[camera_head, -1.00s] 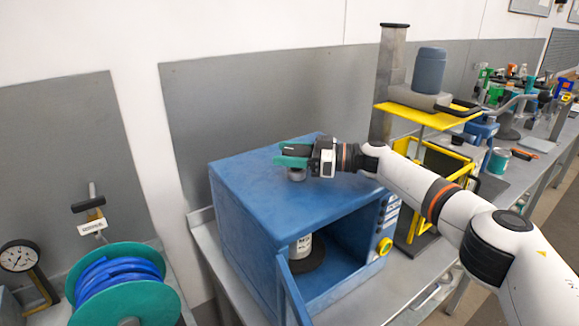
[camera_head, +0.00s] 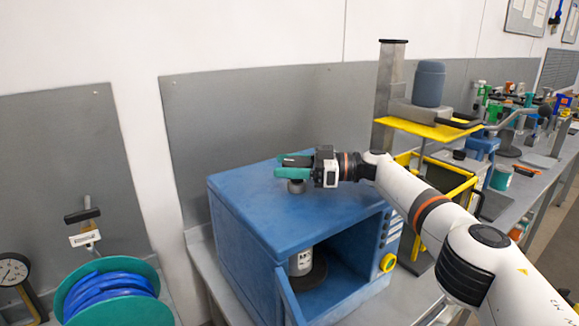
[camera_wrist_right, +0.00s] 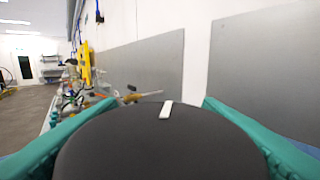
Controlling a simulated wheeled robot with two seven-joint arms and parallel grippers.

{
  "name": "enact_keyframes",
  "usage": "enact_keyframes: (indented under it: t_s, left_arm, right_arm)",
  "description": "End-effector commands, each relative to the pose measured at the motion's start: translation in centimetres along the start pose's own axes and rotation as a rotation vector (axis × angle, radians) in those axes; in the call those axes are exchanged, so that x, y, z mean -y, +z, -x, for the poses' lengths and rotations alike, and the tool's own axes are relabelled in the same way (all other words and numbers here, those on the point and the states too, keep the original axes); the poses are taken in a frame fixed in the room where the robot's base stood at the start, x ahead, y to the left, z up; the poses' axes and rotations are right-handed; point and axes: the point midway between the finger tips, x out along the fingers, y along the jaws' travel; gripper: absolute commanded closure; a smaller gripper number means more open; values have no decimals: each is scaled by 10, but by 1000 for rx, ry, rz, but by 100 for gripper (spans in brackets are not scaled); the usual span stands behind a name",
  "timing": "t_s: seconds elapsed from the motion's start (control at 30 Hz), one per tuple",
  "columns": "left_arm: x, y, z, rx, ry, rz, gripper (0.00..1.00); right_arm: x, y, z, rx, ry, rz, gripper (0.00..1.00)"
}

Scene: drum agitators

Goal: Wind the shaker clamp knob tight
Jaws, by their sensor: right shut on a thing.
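The shaker is a blue box-shaped cabinet (camera_head: 245,215) with an open front on the bench. The clamp knob is a black round knob on its top; it fills the right wrist view (camera_wrist_right: 160,150), with a white mark near its far rim, slightly right of centre. A short grey stem (camera_head: 296,187) shows under the knob in the head view. My right gripper (camera_head: 291,167) lies level over the cabinet top, its teal fingers shut on the knob, one on each side. A can (camera_head: 301,262) stands inside the cabinet on a dark round plate. My left gripper is not in view.
A yellow-framed machine (camera_head: 432,133) with a grey container stands right of the cabinet. A teal reel of blue hose (camera_head: 108,292) and a dial gauge (camera_head: 14,270) are at the lower left. A grey panel (camera_head: 260,110) is behind. The cabinet top around the gripper is clear.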

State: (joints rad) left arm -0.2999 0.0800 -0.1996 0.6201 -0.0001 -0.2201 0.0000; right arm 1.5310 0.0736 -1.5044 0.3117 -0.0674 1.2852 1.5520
Motion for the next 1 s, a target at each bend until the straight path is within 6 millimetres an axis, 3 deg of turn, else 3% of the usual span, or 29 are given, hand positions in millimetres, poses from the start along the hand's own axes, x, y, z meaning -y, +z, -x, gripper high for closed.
enact_keyframes:
  t_s: [0.03,0.07,0.17,0.57,1.0]
  left_arm:
    - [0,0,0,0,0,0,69]
    - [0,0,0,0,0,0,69]
    - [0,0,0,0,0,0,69]
    - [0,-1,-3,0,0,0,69]
    - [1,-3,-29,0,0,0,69]
  right_arm:
    - [-1,-2,-1,-1,3,-3,63]
    - [-1,-2,-1,-1,3,-3,36]
    - [-1,-2,-1,-1,2,-3,19]
    - [0,-2,9,0,-1,-1,19]
    - [0,-4,94,0,-1,-1,19]
